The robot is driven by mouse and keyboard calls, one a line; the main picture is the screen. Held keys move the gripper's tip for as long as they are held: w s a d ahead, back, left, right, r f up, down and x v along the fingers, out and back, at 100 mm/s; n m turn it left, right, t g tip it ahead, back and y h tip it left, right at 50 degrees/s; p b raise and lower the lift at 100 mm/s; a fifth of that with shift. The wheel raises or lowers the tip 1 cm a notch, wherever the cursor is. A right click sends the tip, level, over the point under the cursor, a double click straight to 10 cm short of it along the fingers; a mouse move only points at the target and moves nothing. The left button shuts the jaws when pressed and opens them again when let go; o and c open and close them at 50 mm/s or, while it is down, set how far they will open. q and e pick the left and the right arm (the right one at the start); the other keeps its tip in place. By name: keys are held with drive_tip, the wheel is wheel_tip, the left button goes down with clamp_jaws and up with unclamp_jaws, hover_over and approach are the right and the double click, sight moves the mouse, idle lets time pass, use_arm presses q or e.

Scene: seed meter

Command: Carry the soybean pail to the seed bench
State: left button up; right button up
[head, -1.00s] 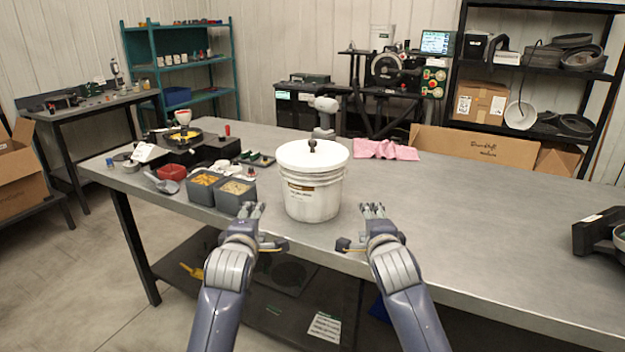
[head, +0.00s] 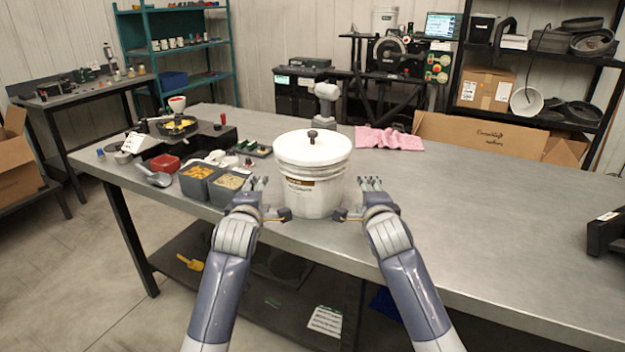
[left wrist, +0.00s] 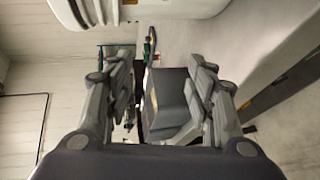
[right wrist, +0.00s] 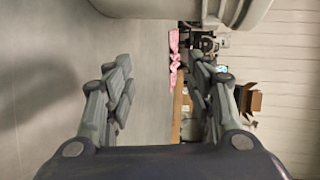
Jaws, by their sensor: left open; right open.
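The white lidded soybean pail (head: 312,185) stands upright on the metal bench (head: 450,215), near its front edge. It has a dark knob on its lid and a label on its front. My left gripper (head: 268,198) is open just left of the pail. My right gripper (head: 358,198) is open just right of it. Neither gripper holds the pail. The pail's side shows at the top of the left wrist view (left wrist: 180,8) and of the right wrist view (right wrist: 180,8). The fingers are spread and empty in both wrist views. I cannot tell which bench is the seed bench.
Two grey bins (head: 212,184) of seed stand left of the pail, beside a red bowl (head: 164,163) and a scoop (head: 154,177). The bench's right side is mostly clear.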

use_arm(q)
drive_tip(key=x, duration=1.1)
use_arm(e)
drive_tip(key=x, duration=1.1)
use_arm(q)
drive_tip(key=shift+d, duration=0.8)
use_arm(e)
drive_tip(key=shift+a, duration=0.75)
